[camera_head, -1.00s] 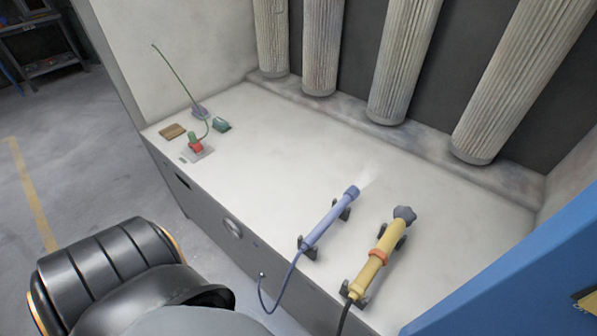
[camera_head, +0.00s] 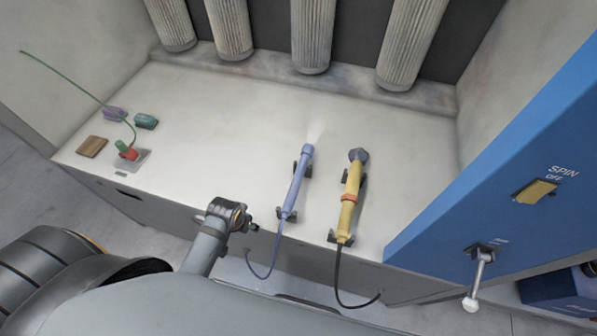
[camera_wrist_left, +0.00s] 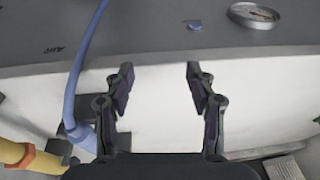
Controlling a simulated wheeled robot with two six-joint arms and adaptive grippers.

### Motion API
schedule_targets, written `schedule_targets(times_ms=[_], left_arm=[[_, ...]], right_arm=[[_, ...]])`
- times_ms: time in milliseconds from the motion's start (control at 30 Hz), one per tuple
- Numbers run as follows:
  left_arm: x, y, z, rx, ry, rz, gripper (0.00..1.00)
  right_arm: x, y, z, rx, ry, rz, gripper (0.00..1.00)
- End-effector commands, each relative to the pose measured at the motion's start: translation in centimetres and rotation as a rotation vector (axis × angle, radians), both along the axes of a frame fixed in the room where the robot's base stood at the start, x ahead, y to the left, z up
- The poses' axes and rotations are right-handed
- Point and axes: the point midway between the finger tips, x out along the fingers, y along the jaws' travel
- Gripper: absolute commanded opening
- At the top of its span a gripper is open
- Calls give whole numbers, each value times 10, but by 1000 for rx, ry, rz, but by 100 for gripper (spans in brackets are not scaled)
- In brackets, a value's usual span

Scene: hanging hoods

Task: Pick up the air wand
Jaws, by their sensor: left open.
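The air wand appears to be the blue wand (camera_head: 296,192), lying in dark cradles on the white worktop. A faint pale jet shows at its far tip, and its blue hose droops over the front edge. In the left wrist view, the lower end of the blue wand (camera_wrist_left: 82,134) is left of the fingers, and its hose passes an "AIR" label. My left gripper (camera_head: 252,224) is at the worktop's front edge, left of the wand and apart from it. In the left wrist view my left gripper (camera_wrist_left: 158,82) is open and empty. My right gripper is out of view.
A yellow wand (camera_head: 350,205) with a black hose lies right of the blue one. A blue cabinet (camera_head: 500,160) with a lever stands at the right. Small blocks and a red-green piece (camera_head: 125,150) sit at the left. Ribbed columns (camera_head: 312,40) hang at the back.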

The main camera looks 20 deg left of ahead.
Motion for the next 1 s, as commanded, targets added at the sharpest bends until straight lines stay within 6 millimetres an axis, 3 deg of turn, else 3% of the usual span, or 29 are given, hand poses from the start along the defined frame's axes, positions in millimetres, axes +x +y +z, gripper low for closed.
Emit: schedule_targets(times_ms=[33, 200, 400, 567, 767, 1000], left_arm=[[19, -8, 14, -26, 5, 15, 56], [58, -35, 60, -111, 79, 40, 56], [98, -72, 105, -211, 180, 25, 56], [115, -92, 135, -258, 241, -3, 56], [116, -96, 134, -264, 257, -7, 56], [116, -103, 95, -265, 256, -6, 56]], right_arm=[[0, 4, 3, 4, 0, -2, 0], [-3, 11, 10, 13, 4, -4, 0], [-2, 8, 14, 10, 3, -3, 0], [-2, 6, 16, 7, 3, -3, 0], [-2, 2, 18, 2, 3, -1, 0], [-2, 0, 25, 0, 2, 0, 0]])
